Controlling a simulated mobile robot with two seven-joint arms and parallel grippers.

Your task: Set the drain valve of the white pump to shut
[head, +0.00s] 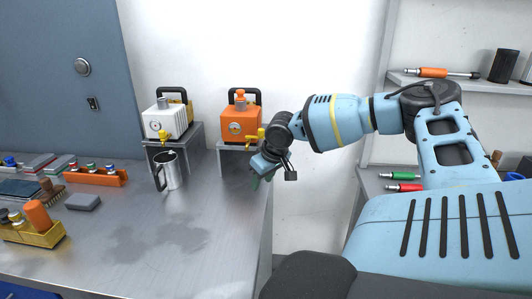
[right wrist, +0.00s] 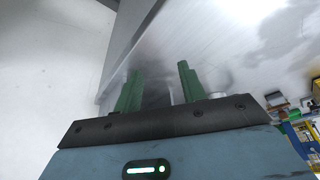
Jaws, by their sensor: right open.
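The white pump (head: 166,118) stands on a grey metal stand at the back of the bench in the head view. It has a black handle and a round gauge. Its yellow drain valve (head: 166,135) is at the lower front; its exact lever position is too small to tell. My right gripper (head: 256,183) is to the right of the white pump, near the bench's right edge, in front of the orange pump. In the right wrist view its two green fingers (right wrist: 157,92) are apart with nothing between them. My left gripper is not in view.
The orange pump (head: 240,123) with its own yellow valve stands right of the white one. A metal jug (head: 168,171) stands in front of the white pump's stand. Brushes, an orange rack (head: 95,177) and a yellow bin (head: 33,236) are at left. The bench's middle front is clear.

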